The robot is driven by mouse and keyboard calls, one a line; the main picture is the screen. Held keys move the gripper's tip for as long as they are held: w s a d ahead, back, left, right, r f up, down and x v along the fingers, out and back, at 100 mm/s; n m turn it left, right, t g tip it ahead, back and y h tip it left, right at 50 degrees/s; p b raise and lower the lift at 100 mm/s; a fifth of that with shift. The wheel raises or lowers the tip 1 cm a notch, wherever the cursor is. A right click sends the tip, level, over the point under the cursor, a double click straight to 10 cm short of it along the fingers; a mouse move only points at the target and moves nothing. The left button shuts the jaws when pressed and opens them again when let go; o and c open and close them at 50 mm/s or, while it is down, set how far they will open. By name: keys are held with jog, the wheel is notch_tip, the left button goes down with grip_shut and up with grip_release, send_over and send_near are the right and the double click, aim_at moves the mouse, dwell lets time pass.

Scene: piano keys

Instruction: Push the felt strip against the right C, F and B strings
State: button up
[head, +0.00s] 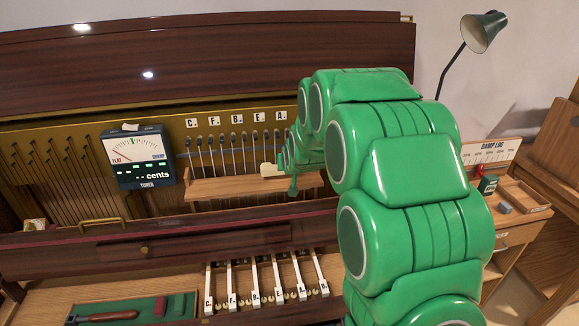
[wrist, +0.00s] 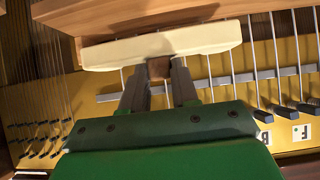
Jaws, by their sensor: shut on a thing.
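A cream felt strip (wrist: 160,45) lies crosswise in the wrist view, in front of thin strings and beside the wooden rail (wrist: 120,14). My gripper (wrist: 158,85) is shut on a small brown block at the strip's middle. In the head view the strip (head: 268,170) shows as a pale end, and my gripper is near the right part of the rail (head: 225,187). The strings (head: 215,158) hang below label plates reading C, F, B, E and A. I cannot tell whether the strip touches any string.
A tuner (head: 140,158) stands left of the labels, its readout showing dashes and "cents". Labelled keys (head: 255,285) lie below. A green tray (head: 130,308) holds a tool at the lower left. A desk with a "DAMP LOG" card (head: 490,152) stands right, under a lamp (head: 483,30).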

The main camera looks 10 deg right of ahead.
jog(key=shift+a, duration=0.1)
jog(key=s+a+r, duration=0.2)
jog(key=s+a, duration=0.2)
jog(key=a, duration=0.7)
jog(key=s+a+r, duration=0.2)
jog(key=s+a, duration=0.3)
jog(key=a, duration=0.5)
jog(key=shift+x, duration=4.55)
jog(key=shift+w+f, duration=0.1)
jog(key=shift+f, duration=0.35)
jog(key=shift+f, duration=0.15)
jog(key=shift+w+d, duration=0.1)
jog(key=shift+w, duration=1.6)
jog(key=o, duration=1)
